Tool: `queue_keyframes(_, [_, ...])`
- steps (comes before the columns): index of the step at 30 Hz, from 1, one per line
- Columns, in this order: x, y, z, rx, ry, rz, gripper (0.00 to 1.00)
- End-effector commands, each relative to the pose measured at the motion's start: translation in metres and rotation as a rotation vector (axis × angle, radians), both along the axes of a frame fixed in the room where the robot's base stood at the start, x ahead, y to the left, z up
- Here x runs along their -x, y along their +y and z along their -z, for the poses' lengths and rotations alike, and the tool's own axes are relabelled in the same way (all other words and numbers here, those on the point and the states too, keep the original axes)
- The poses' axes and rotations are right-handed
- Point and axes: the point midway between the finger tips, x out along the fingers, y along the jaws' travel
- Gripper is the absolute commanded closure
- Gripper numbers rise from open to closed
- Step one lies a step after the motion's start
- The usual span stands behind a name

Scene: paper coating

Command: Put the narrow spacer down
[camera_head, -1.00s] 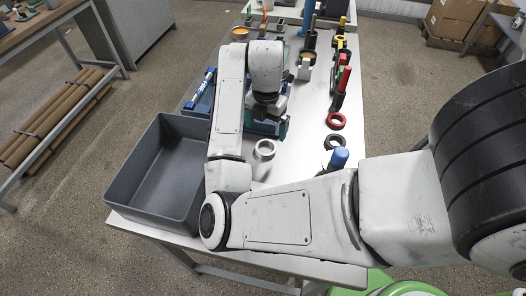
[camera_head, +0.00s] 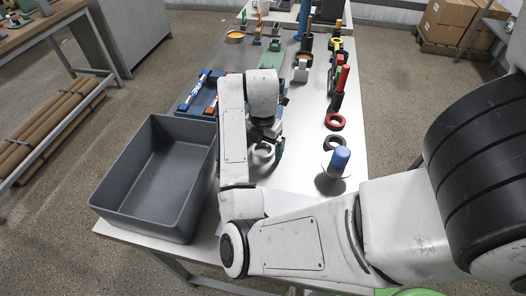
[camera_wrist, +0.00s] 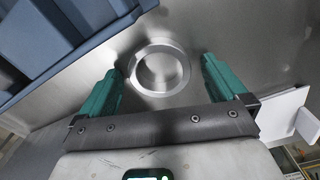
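A short silver metal ring, which looks like the narrow spacer (camera_wrist: 181,70), rests flat on the bare metal table. In the wrist view it lies between the tips of my gripper's two green fingers (camera_wrist: 163,68), with a gap visible on each side. My gripper is open and not closed on it. In the head view my gripper (camera_head: 266,150) is low over the table, and its fingers and wrist hide much of the ring (camera_head: 261,160).
A grey bin (camera_head: 110,200) stands at the left table edge. Blue trays (camera_head: 197,98) lie behind it. On the right are a red ring (camera_head: 335,122), a black ring (camera_head: 327,144) and a blue-handled tool (camera_head: 341,157). A white sheet (camera_wrist: 284,114) lies right of my gripper.

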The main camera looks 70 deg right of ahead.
Motion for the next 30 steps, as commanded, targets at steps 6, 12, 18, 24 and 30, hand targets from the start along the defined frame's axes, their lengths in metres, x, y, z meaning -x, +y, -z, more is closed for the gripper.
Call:
queue_keyframes(6, [0.000, 0.000, 0.000, 0.000, 0.000, 0.000, 0.23])
queue_keyframes(12, [0.000, 0.000, 0.000, 0.000, 0.000, 0.000, 0.42])
queue_keyframes(18, [0.000, 0.000, 0.000, 0.000, 0.000, 0.000, 0.61])
queue_keyframes(24, [0.000, 0.000, -0.001, 0.000, 0.000, 0.000, 0.63])
queue_keyframes(30, [0.000, 0.000, -0.012, 0.000, -0.001, 0.001, 0.63])
